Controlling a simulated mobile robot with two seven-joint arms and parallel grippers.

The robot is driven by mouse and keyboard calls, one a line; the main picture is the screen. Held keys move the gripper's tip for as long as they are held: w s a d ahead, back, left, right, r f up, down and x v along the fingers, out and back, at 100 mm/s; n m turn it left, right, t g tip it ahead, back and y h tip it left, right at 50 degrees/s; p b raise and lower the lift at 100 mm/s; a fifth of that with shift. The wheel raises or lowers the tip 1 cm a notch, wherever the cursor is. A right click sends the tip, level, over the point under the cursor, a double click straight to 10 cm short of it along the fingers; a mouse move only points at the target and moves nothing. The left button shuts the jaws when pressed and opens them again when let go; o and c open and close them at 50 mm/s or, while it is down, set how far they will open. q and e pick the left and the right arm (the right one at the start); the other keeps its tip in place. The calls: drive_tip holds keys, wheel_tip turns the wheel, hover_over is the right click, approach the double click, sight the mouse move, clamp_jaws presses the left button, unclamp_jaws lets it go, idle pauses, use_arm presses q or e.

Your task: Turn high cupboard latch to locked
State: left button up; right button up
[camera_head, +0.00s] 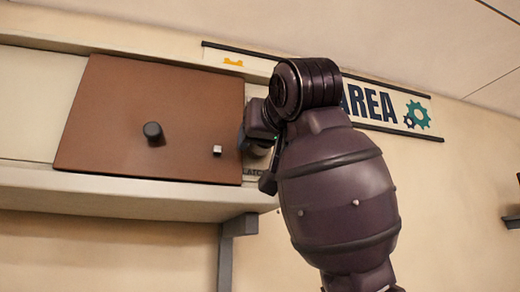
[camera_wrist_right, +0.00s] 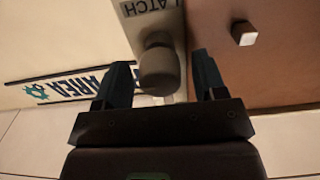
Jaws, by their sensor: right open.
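The brown high cupboard door (camera_head: 150,115) looks closed, with a dark round knob (camera_head: 153,132) and a small silver square piece (camera_head: 217,150). The latch is a grey rounded knob (camera_wrist_right: 158,70) on a pale plate (camera_wrist_right: 150,20) marked LATCH, beside the door. In the head view, my right gripper and arm hide the latch knob; only part of its label shows. My right gripper (camera_wrist_right: 158,78) is open, one finger on each side of the latch knob in the wrist view. I cannot tell whether either finger touches it. My left gripper is not in view.
A pale shelf (camera_head: 120,196) runs under the cupboard on a grey bracket (camera_head: 226,255). A wall sign reading AREA (camera_head: 368,104) is behind my right arm. The wall (camera_head: 455,190) to the right is mostly bare, with a dark bracket (camera_head: 512,220) at the edge.

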drive_tip(key=shift+w, duration=0.15)
clamp_jaws()
idle(0.4)
